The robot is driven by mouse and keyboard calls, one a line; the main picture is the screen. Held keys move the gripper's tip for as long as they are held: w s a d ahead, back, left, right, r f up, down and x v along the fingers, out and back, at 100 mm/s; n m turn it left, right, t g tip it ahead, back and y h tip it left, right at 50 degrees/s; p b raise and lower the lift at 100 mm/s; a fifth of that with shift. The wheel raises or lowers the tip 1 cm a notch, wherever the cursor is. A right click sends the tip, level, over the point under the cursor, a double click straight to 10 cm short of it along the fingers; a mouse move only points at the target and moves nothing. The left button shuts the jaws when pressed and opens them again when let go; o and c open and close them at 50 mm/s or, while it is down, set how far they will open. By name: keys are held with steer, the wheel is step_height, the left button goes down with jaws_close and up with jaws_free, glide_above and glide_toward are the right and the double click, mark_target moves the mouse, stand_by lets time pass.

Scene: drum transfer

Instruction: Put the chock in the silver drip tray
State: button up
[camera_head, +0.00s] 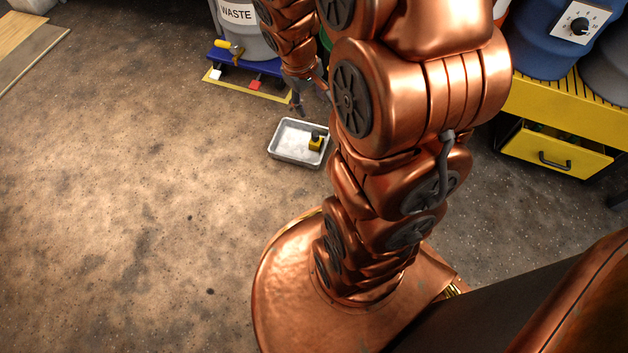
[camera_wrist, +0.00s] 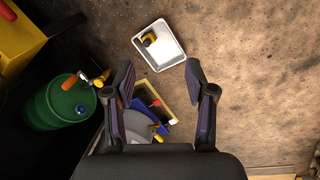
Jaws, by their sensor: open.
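The silver drip tray (camera_head: 291,139) lies on the floor near the middle of the head view. A small yellow and black block, which looks like the chock (camera_head: 316,143), sits inside it at the right side. In the wrist view the tray (camera_wrist: 170,50) is at the top centre, with the chock (camera_wrist: 149,39) by its left wall. My gripper (camera_head: 311,98) is just beyond the tray in the head view, partly hidden by my arm. In the wrist view my gripper (camera_wrist: 160,70) has its fingers spread wide with nothing between them. It is apart from the chock.
A grey WASTE drum (camera_head: 240,35) stands on a blue pallet (camera_head: 233,61) over a yellow-edged floor marking (camera_head: 240,84). A green drum (camera_wrist: 58,104) shows in the wrist view. A yellow rack with a drawer (camera_head: 556,150) is at right. Floor left of the tray is clear.

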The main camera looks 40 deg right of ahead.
steer(key=s+a+r+g+y, duration=0.1)
steer(key=s+a+r+g, duration=0.1)
steer(key=s+a+r, duration=0.2)
steer(key=s+a+r+g+y, duration=0.1)
steer(key=s+a+r, duration=0.3)
steer(key=s+a, duration=0.7)
steer(key=s, duration=0.6)
steer(key=shift+a+g, duration=0.2)
steer(key=shift+g, duration=0.2)
steer(key=shift+r, duration=0.1)
